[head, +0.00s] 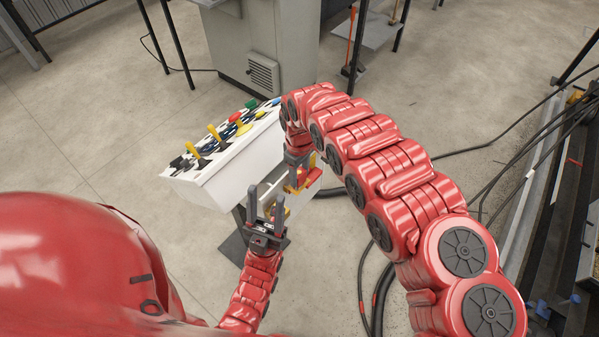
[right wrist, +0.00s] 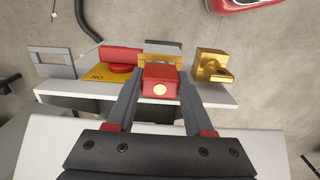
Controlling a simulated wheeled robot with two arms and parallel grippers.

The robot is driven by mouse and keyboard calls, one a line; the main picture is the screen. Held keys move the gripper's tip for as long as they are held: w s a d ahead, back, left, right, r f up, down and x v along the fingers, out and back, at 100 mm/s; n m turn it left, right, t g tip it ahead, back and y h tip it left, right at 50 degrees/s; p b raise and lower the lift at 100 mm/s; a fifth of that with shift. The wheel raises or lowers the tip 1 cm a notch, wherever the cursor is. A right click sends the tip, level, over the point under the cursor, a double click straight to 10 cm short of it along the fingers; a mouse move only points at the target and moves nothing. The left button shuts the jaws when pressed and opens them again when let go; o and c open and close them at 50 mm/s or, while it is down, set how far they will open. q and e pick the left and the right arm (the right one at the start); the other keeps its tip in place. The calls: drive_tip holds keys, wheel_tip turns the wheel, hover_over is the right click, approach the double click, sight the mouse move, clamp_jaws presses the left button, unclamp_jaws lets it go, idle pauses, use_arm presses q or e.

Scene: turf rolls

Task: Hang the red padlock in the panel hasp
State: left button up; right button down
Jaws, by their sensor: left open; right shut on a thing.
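The red padlock (right wrist: 160,82) is between the two fingers of my right gripper (right wrist: 160,76) in the right wrist view. The round brass keyhole face of its body is toward the camera. Its shackle is hidden behind the body. A gold block with a protruding part (right wrist: 212,64), possibly the hasp, stands on the white panel just right of the fingers, apart from them. In the head view my right gripper (head: 298,160) points down at the front of the white console. My left gripper (head: 266,198) is open and empty, pointing up, just below and left of it.
A red rotary switch (right wrist: 120,58) on a yellow plate and a grey frame (right wrist: 54,62) sit left of the padlock. The white console (head: 215,180) carries yellow levers and coloured buttons. A grey cabinet (head: 262,45) stands behind it. Black cables (head: 365,270) lie on the floor.

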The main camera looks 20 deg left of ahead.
drive_tip(key=shift+f+b, duration=0.45)
drive_tip(key=shift+f, duration=0.35)
drive_tip(key=shift+c, duration=1)
unclamp_jaws()
drive_tip(key=shift+r, duration=0.2)
drive_tip(key=shift+r, duration=0.35)
wheel_tip(320, 180, up, 4)
drive_tip(key=shift+w+r+b, duration=0.1)
drive_tip(key=shift+b, duration=0.85)
wheel_tip(320, 180, up, 4)
drive_tip(key=shift+r+p, duration=0.2)
drive_tip(key=shift+p, duration=0.6)
wheel_tip(320, 180, up, 8)
drive_tip(key=b, duration=0.2)
